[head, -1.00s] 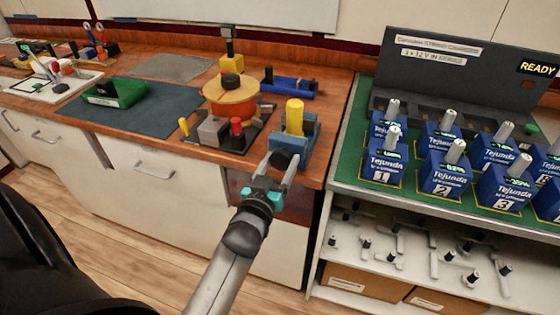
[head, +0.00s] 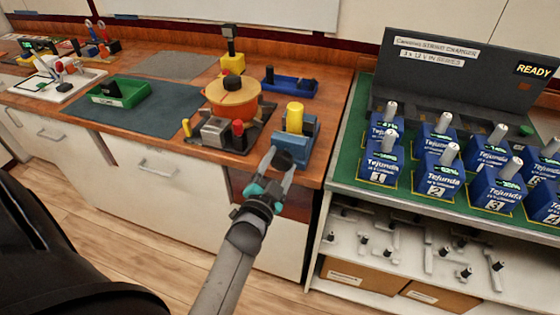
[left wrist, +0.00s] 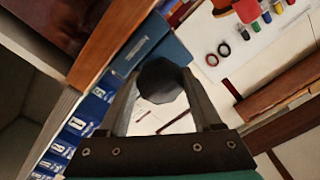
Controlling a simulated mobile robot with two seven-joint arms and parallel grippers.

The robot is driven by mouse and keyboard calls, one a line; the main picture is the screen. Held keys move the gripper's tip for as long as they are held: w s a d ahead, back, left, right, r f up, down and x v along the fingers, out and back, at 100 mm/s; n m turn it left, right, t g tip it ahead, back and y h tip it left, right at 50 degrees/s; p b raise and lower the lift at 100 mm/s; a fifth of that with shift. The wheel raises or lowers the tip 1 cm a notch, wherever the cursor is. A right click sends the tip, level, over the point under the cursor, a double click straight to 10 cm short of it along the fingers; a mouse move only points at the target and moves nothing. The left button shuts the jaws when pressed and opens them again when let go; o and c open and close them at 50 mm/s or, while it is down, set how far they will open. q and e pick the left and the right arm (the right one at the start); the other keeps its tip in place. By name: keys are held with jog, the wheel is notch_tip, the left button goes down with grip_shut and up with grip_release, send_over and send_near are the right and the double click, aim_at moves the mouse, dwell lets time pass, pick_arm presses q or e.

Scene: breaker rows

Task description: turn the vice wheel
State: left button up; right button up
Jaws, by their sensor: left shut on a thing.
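The blue vice (head: 295,146) stands at the right front corner of the wooden bench, with a yellow cylinder (head: 294,117) upright in it. Its dark wheel (left wrist: 160,81) faces the bench front and shows between my fingers in the left wrist view. My left gripper (head: 279,158) is shut on the wheel, one finger on each side. In the head view the fingers largely hide the wheel. My right gripper is in neither view.
Left of the vice is a dark plate with an orange round part (head: 233,97) and a red-handled piece (head: 238,134). A green counter (head: 345,175) with blue batteries stands to the right, above a shelf of crank-like parts. The floor in front is clear.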

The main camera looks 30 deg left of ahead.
pick_arm(q)
jog(key=m, duration=0.5)
jog(key=shift+r+m, duration=0.1)
jog(key=shift+m, duration=0.3)
dwell(0.4)
jog(key=o, duration=1.4)
